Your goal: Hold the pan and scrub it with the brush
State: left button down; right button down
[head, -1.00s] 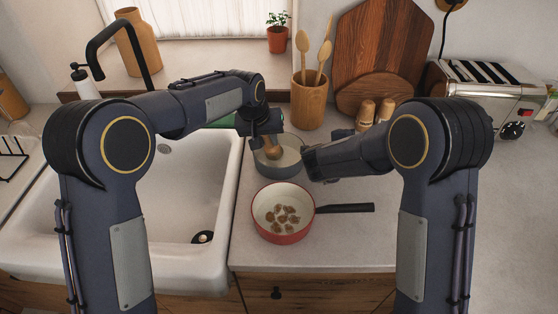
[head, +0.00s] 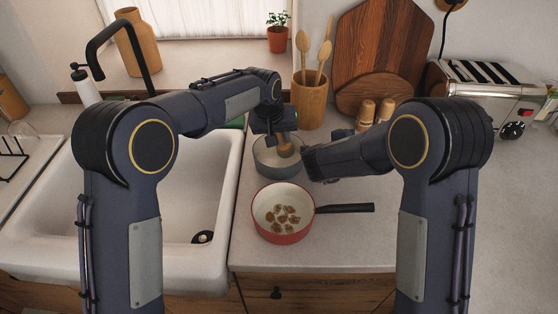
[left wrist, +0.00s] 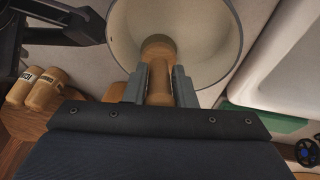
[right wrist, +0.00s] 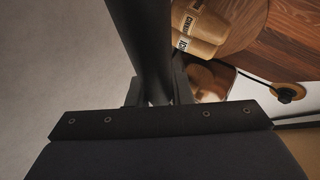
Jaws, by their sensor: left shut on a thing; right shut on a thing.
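A grey pan (head: 265,163) with a pale inside stands on the counter beside the sink; it also shows in the left wrist view (left wrist: 215,60). My left gripper (head: 272,124) is shut on the wooden brush (head: 285,148), which points down into this pan. The left wrist view shows the brush (left wrist: 159,55) between both fingers; whether its tip touches the pan floor is hidden. My right gripper (head: 312,163) is beside the pan, shut on its dark handle (right wrist: 143,45). A red pan (head: 283,236) with brown spots inside sits in front, its black handle pointing right.
The white sink (head: 180,215) is on the left with a black faucet (head: 120,30). A utensil pot (head: 309,103), wooden boards (head: 385,50), shakers (head: 366,113) and a toaster (head: 490,90) stand behind. The counter right of the red pan is clear.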

pick_arm(q)
jog(key=shift+s+d+r, duration=0.1)
jog(key=shift+s+d, duration=0.15)
jog(key=shift+s, duration=0.25)
jog(key=shift+s+d, duration=0.25)
jog(key=shift+s, duration=0.25)
notch_tip(320, 180, up, 7)
dwell(0.3)
pick_arm(e)
jog(key=c, duration=1.2)
grip_release()
jog(key=shift+c, duration=0.2)
jog(key=shift+a, duration=0.1)
jog(key=v, duration=1.2)
